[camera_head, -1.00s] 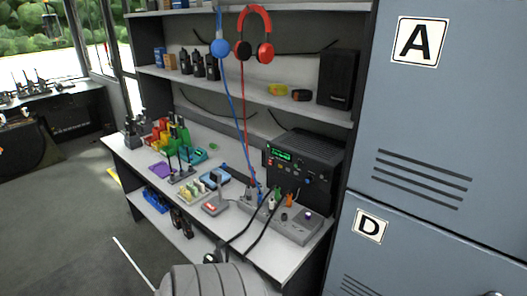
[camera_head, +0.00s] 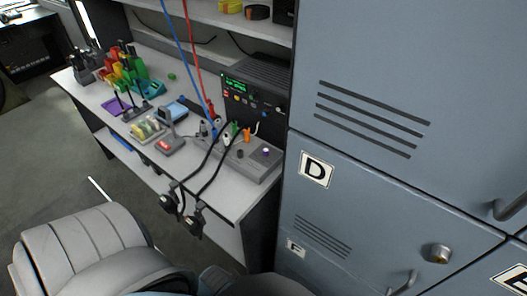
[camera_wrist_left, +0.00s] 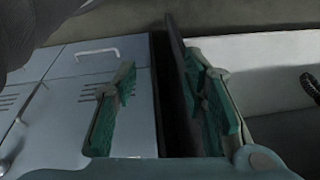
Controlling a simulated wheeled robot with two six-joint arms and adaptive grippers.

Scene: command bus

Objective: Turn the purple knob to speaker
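The box lies on the desk, in front of a black radio with a green display. Its label markings are too small to read in the head view. My left gripper (camera_wrist_left: 162,75) shows in the left wrist view with its two green-padded fingers apart and nothing between them. There it faces grey lockers and a pale surface, and the knob is not in that view. Neither gripper shows in the head view.
The radio (camera_head: 250,96) stands behind the box. Black cables run over the desk's front edge to hanging plugs (camera_head: 170,201). Grey lockers (camera_head: 365,150) rise just right of the desk.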

